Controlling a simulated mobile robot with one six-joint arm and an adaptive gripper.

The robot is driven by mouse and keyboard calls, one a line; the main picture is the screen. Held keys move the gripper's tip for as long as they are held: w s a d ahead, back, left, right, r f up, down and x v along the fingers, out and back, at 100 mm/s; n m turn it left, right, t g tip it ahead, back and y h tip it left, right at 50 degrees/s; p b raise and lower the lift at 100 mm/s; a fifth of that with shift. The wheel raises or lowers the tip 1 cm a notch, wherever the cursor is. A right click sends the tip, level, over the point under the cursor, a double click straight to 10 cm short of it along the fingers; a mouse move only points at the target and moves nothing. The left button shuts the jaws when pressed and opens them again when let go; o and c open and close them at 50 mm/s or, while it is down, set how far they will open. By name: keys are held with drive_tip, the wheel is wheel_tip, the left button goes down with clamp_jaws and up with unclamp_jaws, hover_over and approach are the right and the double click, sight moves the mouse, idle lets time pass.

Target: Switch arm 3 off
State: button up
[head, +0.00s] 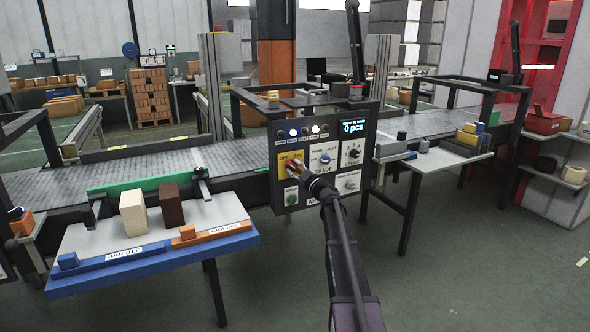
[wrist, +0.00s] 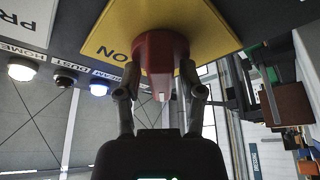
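A dark control panel (head: 322,140) stands at the middle of the conveyor in the head view. A yellow plate (head: 284,159) at its left carries "OFF" lettering and a red rotary knob (head: 295,167). In the wrist view, the yellow plate (wrist: 208,22) shows "ON", and the red knob (wrist: 160,62) sits between my fingertips. My gripper (head: 303,172) reaches the knob from the front. In the wrist view, my gripper's fingers (wrist: 160,75) bear on both sides of the knob.
Lamps (head: 304,131) line the panel's top; a blue-white one is lit. Other knobs (head: 325,158) and a green button (head: 292,197) are close by. A blue-edged sorting table (head: 150,262) stands left, and a side table (head: 432,160) right.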

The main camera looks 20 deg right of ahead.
drive_tip(key=shift+m, duration=0.5)
